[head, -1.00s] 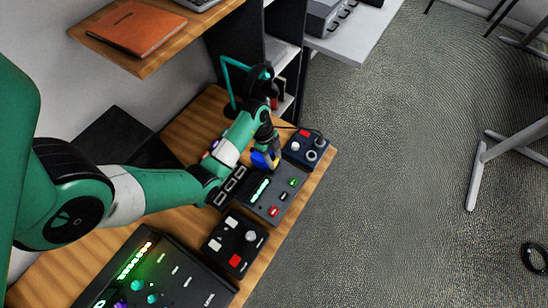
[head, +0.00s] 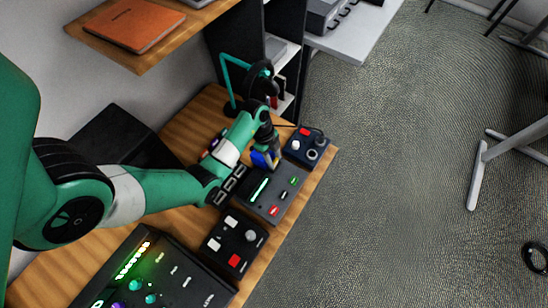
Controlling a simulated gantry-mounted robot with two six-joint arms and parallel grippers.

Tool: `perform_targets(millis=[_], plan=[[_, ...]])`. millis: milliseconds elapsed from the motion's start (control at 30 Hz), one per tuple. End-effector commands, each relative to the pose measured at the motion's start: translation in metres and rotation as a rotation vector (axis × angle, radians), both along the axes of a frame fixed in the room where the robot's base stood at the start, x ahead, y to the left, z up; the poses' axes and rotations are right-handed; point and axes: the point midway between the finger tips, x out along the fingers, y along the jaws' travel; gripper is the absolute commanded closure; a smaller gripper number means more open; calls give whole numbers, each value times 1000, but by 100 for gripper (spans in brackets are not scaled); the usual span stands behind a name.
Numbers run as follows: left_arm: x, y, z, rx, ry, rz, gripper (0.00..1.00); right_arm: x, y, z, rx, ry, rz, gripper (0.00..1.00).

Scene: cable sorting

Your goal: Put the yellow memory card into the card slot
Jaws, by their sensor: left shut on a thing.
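My left gripper (head: 266,160) is at the end of the green arm, over the back edge of a grey device (head: 262,201). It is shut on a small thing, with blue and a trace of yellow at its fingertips. I take this to be the yellow memory card (head: 275,163), mostly hidden by the gripper. The grey device has a lit green bar and green and red buttons on its top. The card slot is too small to make out for certain. My right gripper is not in view.
A dark blue box with knobs (head: 306,147) stands just behind the grey device. A black button box (head: 235,243) and a large black lit panel (head: 150,275) are nearer. A shelf with an orange-brown notebook (head: 134,25) is at upper left. The table's right edge is close.

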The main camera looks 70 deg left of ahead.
Motion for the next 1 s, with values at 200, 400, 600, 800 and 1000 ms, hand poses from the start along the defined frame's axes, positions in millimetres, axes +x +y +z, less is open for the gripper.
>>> perform_targets(millis=[200, 400, 600, 800, 1000], plan=[[0, 0, 0, 0, 0, 0, 50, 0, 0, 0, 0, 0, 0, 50], [0, 0, 0, 0, 0, 0, 22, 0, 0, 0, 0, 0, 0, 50], [0, 0, 0, 0, 0, 0, 16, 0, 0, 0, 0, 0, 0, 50], [0, 0, 0, 0, 0, 0, 0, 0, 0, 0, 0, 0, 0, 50], [0, 0, 4, 0, 0, 0, 0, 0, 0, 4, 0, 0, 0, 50]])
